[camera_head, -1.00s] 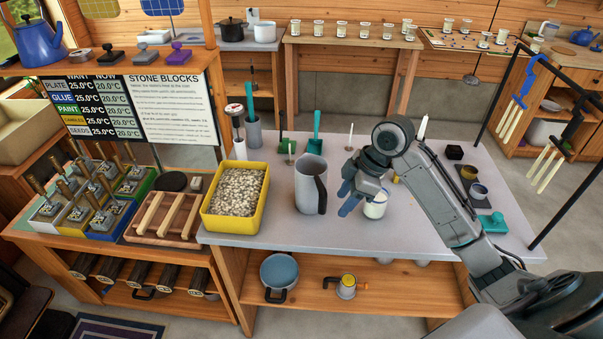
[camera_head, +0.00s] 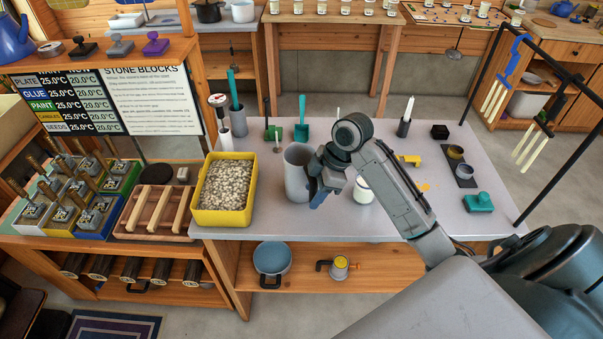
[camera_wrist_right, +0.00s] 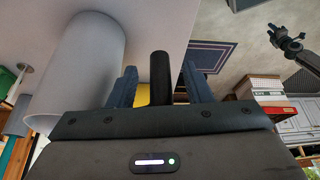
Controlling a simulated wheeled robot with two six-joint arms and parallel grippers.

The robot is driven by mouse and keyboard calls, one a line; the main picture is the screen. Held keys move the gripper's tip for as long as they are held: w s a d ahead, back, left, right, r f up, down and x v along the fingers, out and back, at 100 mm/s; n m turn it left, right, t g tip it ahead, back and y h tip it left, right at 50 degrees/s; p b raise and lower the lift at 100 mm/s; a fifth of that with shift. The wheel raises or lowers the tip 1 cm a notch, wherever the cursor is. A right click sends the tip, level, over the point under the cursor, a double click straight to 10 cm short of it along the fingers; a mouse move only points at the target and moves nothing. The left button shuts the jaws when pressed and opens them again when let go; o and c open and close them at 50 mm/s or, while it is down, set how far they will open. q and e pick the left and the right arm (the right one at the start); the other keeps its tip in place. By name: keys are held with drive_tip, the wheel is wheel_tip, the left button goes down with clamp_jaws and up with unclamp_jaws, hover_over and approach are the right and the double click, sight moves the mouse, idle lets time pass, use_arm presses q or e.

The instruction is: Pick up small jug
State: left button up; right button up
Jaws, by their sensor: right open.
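The jug (camera_head: 296,172) is a plain grey cylinder with a dark handle on its right side. It stands upright on the grey table. My right gripper (camera_head: 318,190) is at the jug's right side and hides its handle in the head view. In the right wrist view the jug's pale body (camera_wrist_right: 82,65) is at the left, and the dark handle (camera_wrist_right: 159,70) stands between the two fingers of my right gripper (camera_wrist_right: 158,92). The fingers are open, with a gap visible on both sides of the handle. My left gripper is not in the head view.
A yellow tub of pale pellets (camera_head: 250,205) stands close left of the jug. A white candle jar (camera_head: 363,191) is just right of the gripper. Teal tools and a candle holder (camera_head: 404,127) stand behind.

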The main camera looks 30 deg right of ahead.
drive_tip(key=shift+a+f, duration=0.25)
drive_tip(key=shift+f, duration=0.35)
drive_tip(key=shift+w, duration=0.1)
clamp_jaws()
drive_tip(key=shift+r, duration=0.2)
drive_tip(key=shift+r+b, duration=0.65)
drive_tip(key=shift+r, duration=0.85)
drive_tip(key=s+a+b, duration=0.1)
drive_tip(key=s+a, duration=0.1)
drive_tip(key=s, duration=0.5)
drive_tip(key=s+a+r+b, duration=0.1)
drive_tip(key=s+a+b, duration=0.1)
drive_tip(key=s, duration=0.6)
drive_tip(key=shift+a+r, duration=0.3)
drive_tip(key=shift+a, duration=0.25)
drive_tip(key=shift+s, duration=0.1)
